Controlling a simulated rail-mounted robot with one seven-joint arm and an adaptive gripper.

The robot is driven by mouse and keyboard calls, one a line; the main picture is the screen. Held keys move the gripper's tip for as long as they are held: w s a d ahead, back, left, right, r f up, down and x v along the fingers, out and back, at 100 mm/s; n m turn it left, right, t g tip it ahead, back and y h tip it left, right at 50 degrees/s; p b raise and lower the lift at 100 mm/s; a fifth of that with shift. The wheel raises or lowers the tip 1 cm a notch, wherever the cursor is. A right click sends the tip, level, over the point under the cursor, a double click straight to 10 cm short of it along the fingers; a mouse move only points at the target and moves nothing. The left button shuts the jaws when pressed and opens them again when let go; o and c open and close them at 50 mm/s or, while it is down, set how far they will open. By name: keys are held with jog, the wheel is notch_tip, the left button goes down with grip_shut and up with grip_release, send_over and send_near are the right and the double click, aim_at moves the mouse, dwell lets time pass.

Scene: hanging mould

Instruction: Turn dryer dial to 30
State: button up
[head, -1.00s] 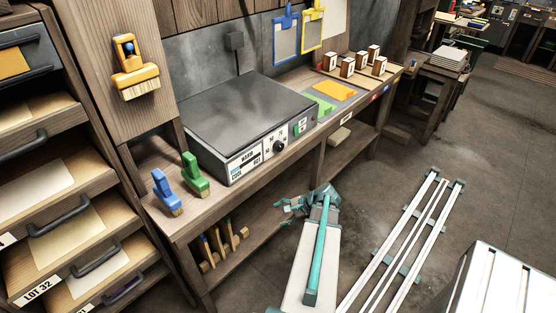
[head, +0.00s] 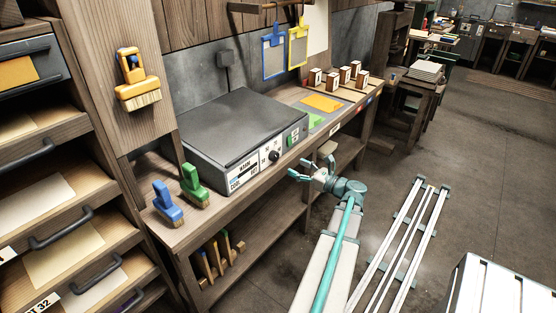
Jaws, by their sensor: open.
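The dryer (head: 234,128) is a dark grey box on the wooden bench, with a pale front panel. Its black dial (head: 274,156) sits on that panel, with small number marks around it that are too small to read surely. A "WARM/COOL" gauge (head: 243,174) is left of the dial and a green switch (head: 293,138) is right of it. My gripper (head: 303,170) is open and empty, in front of the bench, a little right of and below the dial. It is apart from the dial, with its fingers pointing left toward the bench.
A blue brush (head: 167,205) and a green brush (head: 194,187) stand at the bench's left end. Orange (head: 321,103) and green sheets lie right of the dryer, near several wooden blocks (head: 334,80). Floor rails (head: 405,240) lie right of my arm; the floor beyond is clear.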

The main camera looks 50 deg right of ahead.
aim_at(277, 158)
jog(key=w+p, duration=0.1)
jog(key=w, duration=0.8)
jog(key=shift+w+d, duration=0.15)
jog(key=shift+w, duration=0.2)
jog(key=c, duration=1.1)
jog(key=shift+f, duration=0.1)
jog(key=shift+c, duration=0.2)
